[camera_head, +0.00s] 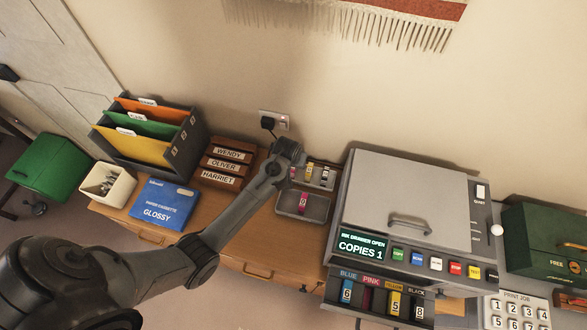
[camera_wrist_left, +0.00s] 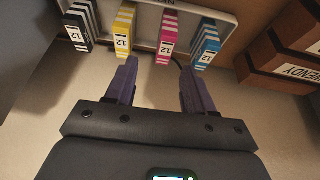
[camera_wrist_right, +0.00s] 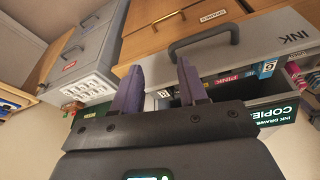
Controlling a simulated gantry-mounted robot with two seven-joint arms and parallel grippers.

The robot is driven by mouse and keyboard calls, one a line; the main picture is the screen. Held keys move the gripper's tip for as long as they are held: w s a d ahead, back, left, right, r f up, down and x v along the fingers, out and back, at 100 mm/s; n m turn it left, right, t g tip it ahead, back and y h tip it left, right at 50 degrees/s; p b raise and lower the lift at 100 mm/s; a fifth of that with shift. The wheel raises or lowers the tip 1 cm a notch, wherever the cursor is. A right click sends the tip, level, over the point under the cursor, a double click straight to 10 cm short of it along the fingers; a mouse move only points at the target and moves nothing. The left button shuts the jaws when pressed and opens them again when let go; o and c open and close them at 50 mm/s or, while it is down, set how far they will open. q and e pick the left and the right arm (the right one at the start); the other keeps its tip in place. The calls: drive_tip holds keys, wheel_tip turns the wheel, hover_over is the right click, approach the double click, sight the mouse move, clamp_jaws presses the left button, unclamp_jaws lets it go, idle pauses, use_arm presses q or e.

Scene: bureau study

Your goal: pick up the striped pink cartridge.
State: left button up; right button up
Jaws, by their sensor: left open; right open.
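The striped pink cartridge (camera_wrist_left: 168,38), marked 12, stands in a pale tray (camera_wrist_left: 225,14) between a striped yellow cartridge (camera_wrist_left: 125,30) and a striped blue one (camera_wrist_left: 207,43). A striped black one (camera_wrist_left: 80,28) is at the left end. My left gripper (camera_wrist_left: 160,68) is open and empty, its fingers pointing toward the pink cartridge, apart from it. In the head view the left arm covers part of the tray. Another pink piece (camera_head: 303,201) lies in the front tray (camera_head: 290,210). My right gripper (camera_wrist_right: 155,72) is open and empty, seen only in its wrist view.
The copier (camera_head: 405,200) stands right of the trays. Its open ink drawer (camera_head: 350,306) has blue, pink, yellow and black slots. Wooden name boxes (camera_head: 222,165) stand left of the trays, beside a blue Glossy box (camera_head: 163,203). A socket with plug (camera_head: 272,121) is behind.

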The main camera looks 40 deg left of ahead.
sight(294, 169)
use_arm(q)
drive_tip(key=shift+s+a+p+x, duration=0.15)
drive_tip(key=shift+x, duration=0.8)
drive_tip(key=shift+s+a+p+x, duration=0.1)
drive_tip(key=shift+s+p+x, duration=0.05)
drive_tip(key=shift+x, duration=1.65)
drive_tip(key=shift+c, duration=0.3)
clamp_jaws()
